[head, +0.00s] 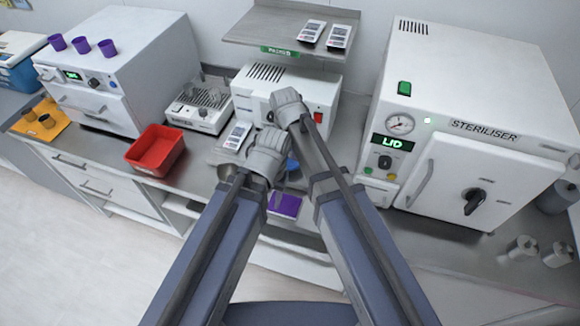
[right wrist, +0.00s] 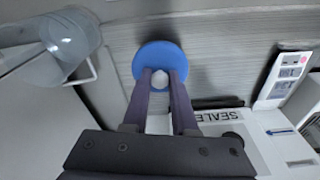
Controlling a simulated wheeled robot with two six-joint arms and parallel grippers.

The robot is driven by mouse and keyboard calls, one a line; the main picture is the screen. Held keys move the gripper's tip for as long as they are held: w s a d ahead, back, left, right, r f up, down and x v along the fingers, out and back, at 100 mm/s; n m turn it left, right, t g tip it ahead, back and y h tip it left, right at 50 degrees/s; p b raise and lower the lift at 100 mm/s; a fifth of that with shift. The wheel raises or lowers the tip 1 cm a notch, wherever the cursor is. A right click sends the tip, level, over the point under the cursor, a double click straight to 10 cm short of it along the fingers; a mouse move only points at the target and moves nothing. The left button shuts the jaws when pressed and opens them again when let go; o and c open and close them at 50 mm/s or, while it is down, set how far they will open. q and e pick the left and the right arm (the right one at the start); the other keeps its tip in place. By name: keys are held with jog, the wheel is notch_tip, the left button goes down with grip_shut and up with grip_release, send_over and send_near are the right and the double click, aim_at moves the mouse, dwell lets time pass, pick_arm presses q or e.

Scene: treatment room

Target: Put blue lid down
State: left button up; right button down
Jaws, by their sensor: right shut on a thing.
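In the right wrist view, the blue lid (right wrist: 158,52) is a round disc with a pale knob (right wrist: 159,78). My right gripper (right wrist: 160,76) is shut on this knob, with a finger on each side. Grey metal shows behind the lid; I cannot tell whether the lid touches it. In the head view my right gripper (head: 289,105) is over the white machine at the back middle, its fingers hidden. A small blue patch (head: 293,164) shows between my arms; I cannot tell whether it is the lid. My left gripper (head: 265,158) is beside the right arm, its fingers hidden.
The steriliser (head: 478,130) stands on the right and a red bin (head: 155,151) on the left. A purple mat (head: 286,206) lies near the counter's front edge. A clear vessel (right wrist: 62,45) is left of the lid in the wrist view. A shelf (head: 255,27) overhangs the back.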

aim_at(290, 157)
pick_arm(q)
jog(key=shift+f, duration=0.15)
pick_arm(e)
jog(key=shift+f, duration=0.15)
pick_arm(q)
notch_tip(290, 157, down, 4)
jog(key=b, duration=0.3)
jog(key=shift+b, duration=0.35)
pick_arm(e)
notch_tip(290, 157, down, 4)
jog(key=shift+r, duration=0.1)
pick_arm(q)
jog(key=shift+r, duration=0.2)
pick_arm(e)
jog(key=shift+r, duration=0.1)
pick_arm(q)
jog(key=shift+f, duration=0.15)
jog(key=shift+f, duration=0.1)
pick_arm(e)
jog(key=c, duration=1.2)
grip_release()
jog(key=shift+f, duration=0.25)
jog(key=o, duration=0.5)
jog(key=shift+r, duration=0.1)
